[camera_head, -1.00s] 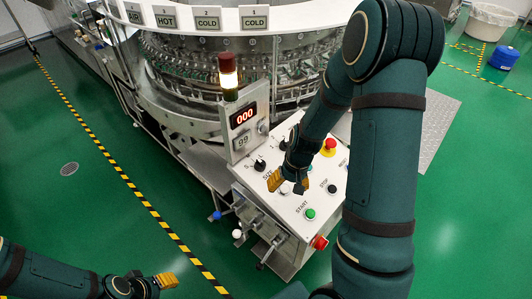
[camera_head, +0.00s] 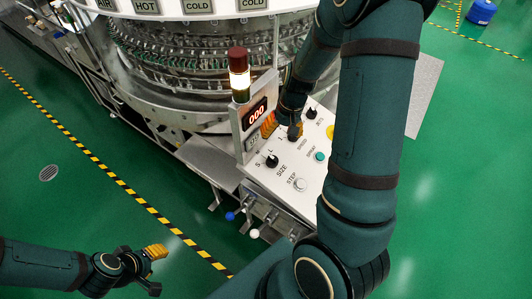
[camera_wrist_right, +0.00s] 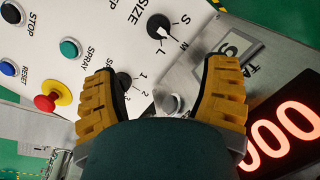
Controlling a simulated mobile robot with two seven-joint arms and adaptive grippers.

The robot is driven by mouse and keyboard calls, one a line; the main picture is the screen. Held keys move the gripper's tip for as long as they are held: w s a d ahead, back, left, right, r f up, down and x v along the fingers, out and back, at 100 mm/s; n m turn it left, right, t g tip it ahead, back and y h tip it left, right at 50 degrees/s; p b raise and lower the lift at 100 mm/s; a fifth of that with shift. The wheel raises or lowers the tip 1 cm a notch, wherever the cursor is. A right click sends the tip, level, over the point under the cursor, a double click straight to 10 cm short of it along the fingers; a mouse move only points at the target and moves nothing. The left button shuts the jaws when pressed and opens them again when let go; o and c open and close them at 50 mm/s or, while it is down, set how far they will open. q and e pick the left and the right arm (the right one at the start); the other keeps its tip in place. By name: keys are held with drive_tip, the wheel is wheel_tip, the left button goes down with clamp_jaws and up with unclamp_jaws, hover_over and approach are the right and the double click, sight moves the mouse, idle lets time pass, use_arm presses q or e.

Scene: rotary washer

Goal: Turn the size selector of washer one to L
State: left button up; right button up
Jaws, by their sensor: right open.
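The size selector (camera_head: 272,161) is a black knob on the sloping white control panel (camera_head: 262,182), beside the letters S, M and L. In the right wrist view, the selector (camera_wrist_right: 158,26) has a white pointer that appears to face M. My right gripper (camera_head: 282,128) is open over the display side of the panel, apart from the selector. Its two yellow fingers (camera_wrist_right: 163,72) are spread with nothing held, and the selector lies beyond them. My left gripper (camera_head: 155,262) is low at the left, over the floor; its finger opening is unclear.
A second knob (camera_wrist_right: 124,80) marked with numbers sits near one finger. The yellow-ringed red button (camera_wrist_right: 53,97) and the raised display (camera_head: 259,113) reading 000 are close by. A light tower (camera_head: 239,75) stands above the display. Green floor is free at the left.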

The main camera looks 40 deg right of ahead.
sight(274, 158)
use_arm(q)
drive_tip(key=f+b, duration=0.1)
drive_tip(key=s+f+b, duration=0.1)
drive_tip(key=f+b, duration=0.1)
drive_tip(key=shift+s+d, duration=0.1)
drive_tip(key=shift+s, duration=0.05)
use_arm(e)
drive_tip(key=f, duration=0.4)
drive_tip(key=a+f, duration=0.1)
drive_tip(key=f, duration=0.4)
drive_tip(key=a+f, duration=0.1)
drive_tip(key=f, duration=0.3)
drive_tip(key=shift+w+a+f, duration=0.1)
drive_tip(key=shift+w+f, duration=0.05)
drive_tip(key=shift+w, duration=0.15)
drive_tip(key=c, duration=1.2)
